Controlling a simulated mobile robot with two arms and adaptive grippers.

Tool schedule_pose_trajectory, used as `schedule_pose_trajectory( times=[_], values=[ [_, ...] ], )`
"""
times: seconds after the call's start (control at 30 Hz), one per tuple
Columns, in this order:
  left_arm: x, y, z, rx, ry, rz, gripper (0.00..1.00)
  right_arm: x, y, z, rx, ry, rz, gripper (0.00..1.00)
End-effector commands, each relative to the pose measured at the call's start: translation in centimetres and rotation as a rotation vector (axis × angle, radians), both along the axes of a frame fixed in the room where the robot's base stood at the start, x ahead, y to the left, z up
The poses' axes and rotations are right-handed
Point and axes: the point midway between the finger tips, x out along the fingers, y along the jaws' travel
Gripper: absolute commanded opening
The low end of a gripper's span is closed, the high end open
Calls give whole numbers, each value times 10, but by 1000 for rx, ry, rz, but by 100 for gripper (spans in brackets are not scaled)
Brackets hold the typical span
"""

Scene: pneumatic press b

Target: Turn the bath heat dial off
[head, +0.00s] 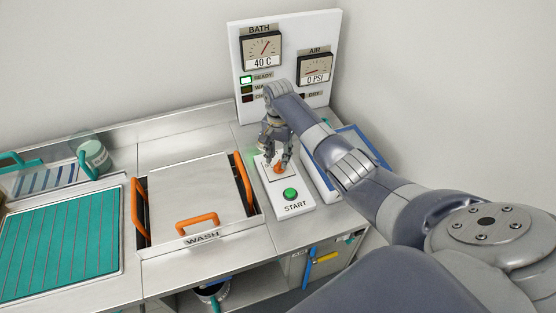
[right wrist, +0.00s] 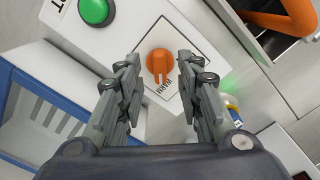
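The bath heat dial (head: 278,169) is an orange knob on a white control box in the head view. In the right wrist view the dial (right wrist: 158,62) sits on a white plate, and the word WARM is printed beside it. My right gripper (right wrist: 158,72) is open, with one finger on each side of the dial and visible gaps between fingers and knob. In the head view my right gripper (head: 277,160) points down over the control box and partly covers the dial. My left gripper is not in view.
A green START button (head: 290,194) is on the same box. A blue-rimmed tray (head: 365,140) stands to its right. The wash lid (head: 185,195) with orange handles is to its left. The gauge panel (head: 285,25) behind reads BATH 40 C, with the READY lamp lit green.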

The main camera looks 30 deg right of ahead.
Motion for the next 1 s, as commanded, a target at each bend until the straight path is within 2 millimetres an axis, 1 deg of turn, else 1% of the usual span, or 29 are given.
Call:
schedule_pose_trajectory(
  times=[0.03,0.1,0.2,0.3,0.43,0.57,0.6,0.67,0.7,0.73,1.0],
  values=[
    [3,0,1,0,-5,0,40,-1,0,-8,0,4,0,33],
    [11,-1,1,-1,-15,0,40,-1,0,-17,1,3,1,33],
    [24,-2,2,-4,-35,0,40,0,0,-26,-1,1,0,33],
    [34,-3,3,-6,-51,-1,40,0,0,-30,-1,1,0,33],
    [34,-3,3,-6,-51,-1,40,0,0,-31,-1,1,1,33],
    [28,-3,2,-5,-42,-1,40,0,0,-31,-1,1,1,33],
    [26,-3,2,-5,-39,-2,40,0,0,-31,0,0,1,24],
    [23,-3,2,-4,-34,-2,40,0,0,-31,0,0,1,11],
    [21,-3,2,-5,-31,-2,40,0,0,-31,0,0,1,2],
    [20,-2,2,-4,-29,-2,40,0,0,-31,0,0,1,0],
    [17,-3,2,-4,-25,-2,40,-1,0,-30,-1,1,7,0]
  ],
)
